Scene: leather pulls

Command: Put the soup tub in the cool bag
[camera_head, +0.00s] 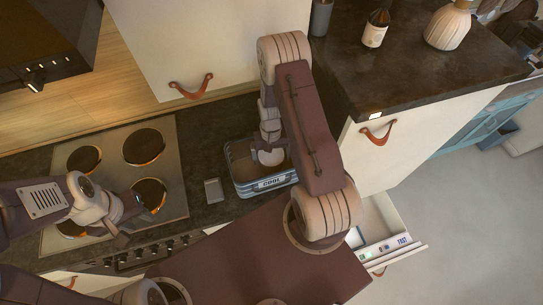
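The cool bag (264,186) is a blue-grey open box-shaped bag with a dark label on its front, standing on the dark counter right of the hob. A round white thing, probably the soup tub (271,158), shows inside the bag's opening. My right gripper (270,144) points down into the bag, directly at the white tub and seemingly touching it. Its fingers are small and partly hidden, so I cannot tell whether they grip the tub. My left gripper (122,238) hangs over the front of the hob, apart from the bag; its fingertips are too unclear to judge.
The hob (112,170) has several round burners. A small grey flat item (214,190) lies between hob and bag. A brown bottle (376,28), a pale vase (448,25) and a dark cup (320,17) stand on the raised counter. A drawer (392,246) stands open at right.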

